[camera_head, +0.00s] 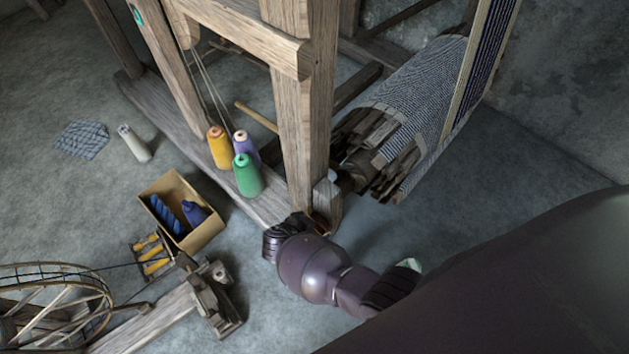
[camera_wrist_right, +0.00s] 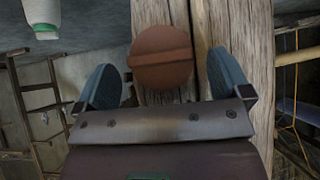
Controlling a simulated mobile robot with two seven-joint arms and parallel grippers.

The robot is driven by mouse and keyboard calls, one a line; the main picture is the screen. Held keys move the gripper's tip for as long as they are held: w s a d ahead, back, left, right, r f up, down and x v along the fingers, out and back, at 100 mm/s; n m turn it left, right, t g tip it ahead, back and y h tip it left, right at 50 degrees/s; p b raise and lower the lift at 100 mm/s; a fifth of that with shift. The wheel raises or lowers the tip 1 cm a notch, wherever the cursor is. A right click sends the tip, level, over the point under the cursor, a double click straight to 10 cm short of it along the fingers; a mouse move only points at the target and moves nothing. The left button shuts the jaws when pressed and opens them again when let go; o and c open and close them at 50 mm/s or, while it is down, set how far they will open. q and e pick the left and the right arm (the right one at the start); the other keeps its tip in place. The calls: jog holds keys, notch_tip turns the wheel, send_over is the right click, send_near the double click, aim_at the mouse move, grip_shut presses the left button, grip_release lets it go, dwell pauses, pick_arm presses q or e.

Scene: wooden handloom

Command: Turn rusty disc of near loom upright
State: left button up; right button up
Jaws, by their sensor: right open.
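The rusty disc (camera_wrist_right: 162,75) shows in the right wrist view as a round brown plate with a raised bar across its face. The bar lies nearly level across that picture. The disc sits on a wooden post of the near loom (camera_head: 303,120). My right gripper (camera_wrist_right: 167,80) is open, with one blue-grey finger on each side of the disc. Gaps show between the fingers and the disc, and nothing is held. In the head view my right wrist is at the foot of the post and mostly hides the disc and fingers. My left gripper is not in view.
Yellow, purple and green thread cones (camera_head: 248,176) stand beside the post on the loom's base beam. A cardboard box (camera_head: 207,234) holds blue items to the left. A spinning wheel (camera_head: 50,300) is at lower left. Rolled striped cloth (camera_head: 425,85) hangs at right.

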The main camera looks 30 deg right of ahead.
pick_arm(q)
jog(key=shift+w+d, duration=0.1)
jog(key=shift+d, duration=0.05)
pick_arm(e)
jog(key=shift+d+f, duration=0.1)
jog(key=c, duration=0.9)
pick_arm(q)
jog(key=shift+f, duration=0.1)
